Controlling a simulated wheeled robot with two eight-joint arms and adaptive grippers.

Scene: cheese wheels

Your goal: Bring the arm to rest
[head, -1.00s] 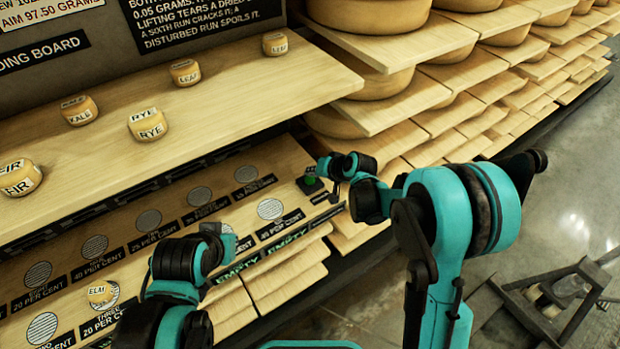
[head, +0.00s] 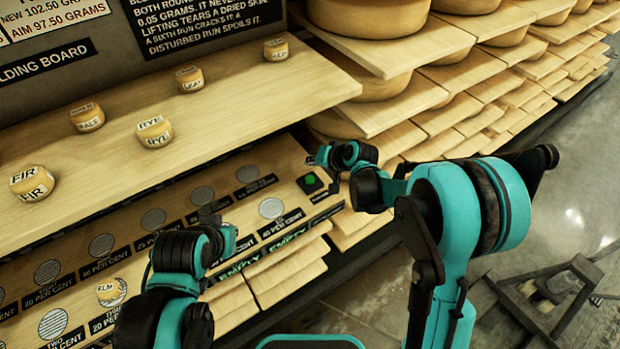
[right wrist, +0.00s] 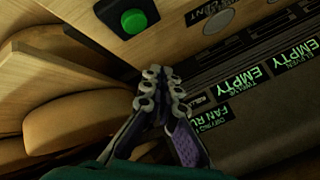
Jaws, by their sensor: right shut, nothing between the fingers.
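My right arm comes in from the right in the head view, bent at the elbow. Its small gripper (head: 316,159) is over the right end of the lower shelf, near a green button (head: 310,179) on a dark base. In the right wrist view the gripper (right wrist: 161,82) is shut and empty, its fingertips close together. The green button (right wrist: 133,20) is beyond the fingertips, up and left, with a visible gap in the picture. My left arm is folded at the lower left of the head view; its fingers cannot be made out.
Small cheese wheels marked FIR (head: 32,183), RYE (head: 155,132) and others stand on the upper shelf (head: 230,120). An ELM wheel (head: 111,292) sits on a lower-shelf disc. Large wheels on boards fill the right rack (head: 400,100). Labels reading EMPTY (right wrist: 235,83) lie right of the gripper.

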